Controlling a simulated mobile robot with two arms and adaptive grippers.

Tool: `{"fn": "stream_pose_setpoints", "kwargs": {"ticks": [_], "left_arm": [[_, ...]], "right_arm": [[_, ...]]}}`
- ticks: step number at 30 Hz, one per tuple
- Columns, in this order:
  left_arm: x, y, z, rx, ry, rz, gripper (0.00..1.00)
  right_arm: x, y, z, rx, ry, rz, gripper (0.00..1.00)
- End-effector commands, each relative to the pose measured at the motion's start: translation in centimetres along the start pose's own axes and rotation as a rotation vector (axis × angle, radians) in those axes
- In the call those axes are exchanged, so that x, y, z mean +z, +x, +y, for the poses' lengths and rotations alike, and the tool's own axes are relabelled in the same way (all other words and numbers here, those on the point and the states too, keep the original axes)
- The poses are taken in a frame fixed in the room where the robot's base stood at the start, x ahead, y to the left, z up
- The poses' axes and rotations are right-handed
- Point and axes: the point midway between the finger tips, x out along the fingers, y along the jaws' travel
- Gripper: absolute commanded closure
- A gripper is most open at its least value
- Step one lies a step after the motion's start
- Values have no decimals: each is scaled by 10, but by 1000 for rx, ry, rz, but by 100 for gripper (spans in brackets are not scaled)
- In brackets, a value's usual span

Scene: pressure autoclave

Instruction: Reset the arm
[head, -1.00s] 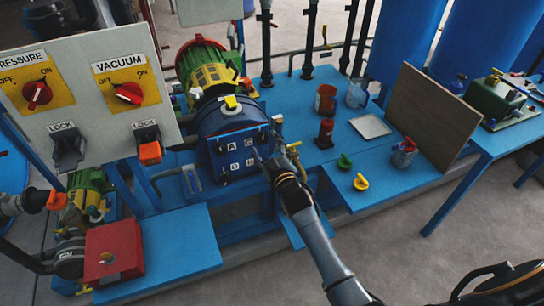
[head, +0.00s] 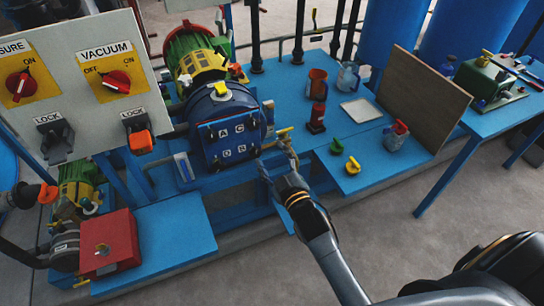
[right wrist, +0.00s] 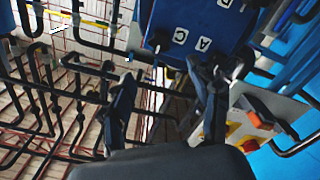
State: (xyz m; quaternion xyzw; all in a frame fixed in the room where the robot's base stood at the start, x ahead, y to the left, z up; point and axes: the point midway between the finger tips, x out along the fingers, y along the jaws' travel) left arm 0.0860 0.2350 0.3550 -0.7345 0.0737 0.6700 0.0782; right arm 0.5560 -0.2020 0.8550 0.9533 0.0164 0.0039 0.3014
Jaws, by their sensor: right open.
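The blue autoclave (head: 228,118) lies on the blue bench in the head view, its square front door marked with lettered tiles. My right gripper (head: 275,163) is open and empty, just off the door's lower right corner. In the right wrist view its two dark fingers (right wrist: 166,100) are spread apart, with the lettered blue door (right wrist: 195,25) beyond them. I cannot tell whether a finger touches the door. My right arm reaches up from the bottom right of the head view. My left gripper is not in view.
A control panel (head: 75,75) with red pressure and vacuum knobs stands at left. A red box (head: 110,243) is below it. A yellow-handled valve (head: 285,131), jugs, a tray (head: 361,110) and a brown board (head: 415,98) are to the right. Grey floor is open at lower right.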

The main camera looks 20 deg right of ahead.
Motion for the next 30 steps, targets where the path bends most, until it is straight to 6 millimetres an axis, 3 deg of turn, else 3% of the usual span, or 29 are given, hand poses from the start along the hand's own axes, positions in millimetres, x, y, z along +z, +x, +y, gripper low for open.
{"fn": "stream_pose_setpoints", "kwargs": {"ticks": [7, 10, 14, 17, 23, 26, 30], "left_arm": [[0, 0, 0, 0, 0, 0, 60], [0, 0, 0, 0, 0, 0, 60], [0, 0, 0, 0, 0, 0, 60], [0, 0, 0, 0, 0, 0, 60], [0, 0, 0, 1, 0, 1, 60], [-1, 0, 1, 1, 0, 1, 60], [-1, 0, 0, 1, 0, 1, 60]], "right_arm": [[1, 0, -1, -2, 1, -2, 38], [14, -2, -12, -25, 12, -29, 38], [63, -13, -53, -106, 58, -131, 38], [118, -35, -98, -194, 110, -256, 38], [226, -111, -179, -349, 206, -529, 38], [273, -162, -212, -413, 246, -673, 38], [331, -246, -247, -486, 292, -880, 38]]}}
